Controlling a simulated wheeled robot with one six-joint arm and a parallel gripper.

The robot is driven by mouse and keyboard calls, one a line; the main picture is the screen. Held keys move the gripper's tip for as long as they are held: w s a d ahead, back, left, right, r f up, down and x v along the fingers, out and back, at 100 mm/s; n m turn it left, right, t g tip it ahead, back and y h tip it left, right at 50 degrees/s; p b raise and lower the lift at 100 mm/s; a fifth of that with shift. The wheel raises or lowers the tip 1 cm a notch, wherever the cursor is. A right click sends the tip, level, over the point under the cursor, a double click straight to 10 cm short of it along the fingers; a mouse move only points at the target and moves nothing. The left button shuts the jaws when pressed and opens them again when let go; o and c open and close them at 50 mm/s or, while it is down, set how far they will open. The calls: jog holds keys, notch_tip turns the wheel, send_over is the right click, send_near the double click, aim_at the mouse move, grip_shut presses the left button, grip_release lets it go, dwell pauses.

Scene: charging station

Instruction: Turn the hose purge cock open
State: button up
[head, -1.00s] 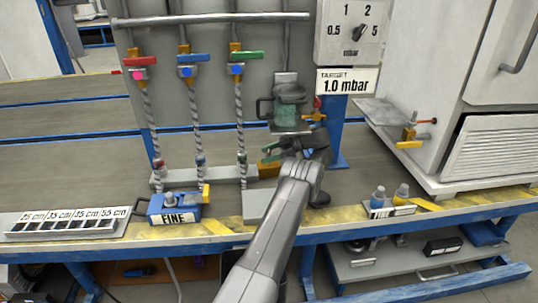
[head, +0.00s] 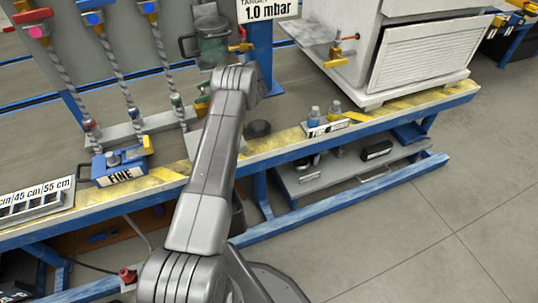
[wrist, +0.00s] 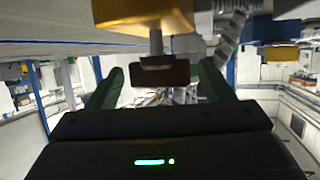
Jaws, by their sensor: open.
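In the wrist view a brass-coloured body (wrist: 143,17) hangs at the top, with a short grey stem and a dark handle (wrist: 160,71) below it. I cannot tell for certain that this is the hose purge cock. My gripper (wrist: 162,86) is open, its two green fingers apart on either side of the dark handle; I see no clear contact. In the head view my arm covers most of the gripper and the spot in front of it; only a bit of green finger (head: 203,99) shows beside the arm.
Hoses hang from red, blue and other valves (head: 94,18) at left. A glass vessel (head: 212,48) is behind my arm. A white cabinet (head: 420,60) with a brass cock (head: 335,51) stands right. Floor at right is clear.

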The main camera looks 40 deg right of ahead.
jog(key=shift+r+m+t+h+p, duration=0.2)
jog(key=shift+m+t+h+p, duration=0.75)
jog(key=shift+p, duration=0.45)
jog(key=shift+a+f+m+t+h+p, duration=0.1)
jog(key=shift+m+t+h+p, duration=0.35)
jog(key=shift+m+t+h, duration=0.55)
jog(key=m+h+b, duration=0.1)
jog(key=m, duration=0.1)
jog(key=m+t+h+b, duration=0.1)
jog(key=h, duration=0.1)
jog(key=shift+f+m+t, duration=0.25)
jog(key=shift+f+m, duration=0.05)
jog(key=shift+m, duration=0.05)
jog(key=m+h+b, duration=0.1)
jog(key=h+b, duration=0.1)
jog(key=b, duration=0.1)
jog(key=shift+f+m+t, duration=0.1)
jog(key=shift+m+t, duration=0.3)
jog(key=m+h+b, duration=0.2)
jog(key=b, duration=0.3)
jog(key=m+h+b, duration=0.3)
jog(key=b, duration=0.7)
jog(key=shift+h, duration=0.35)
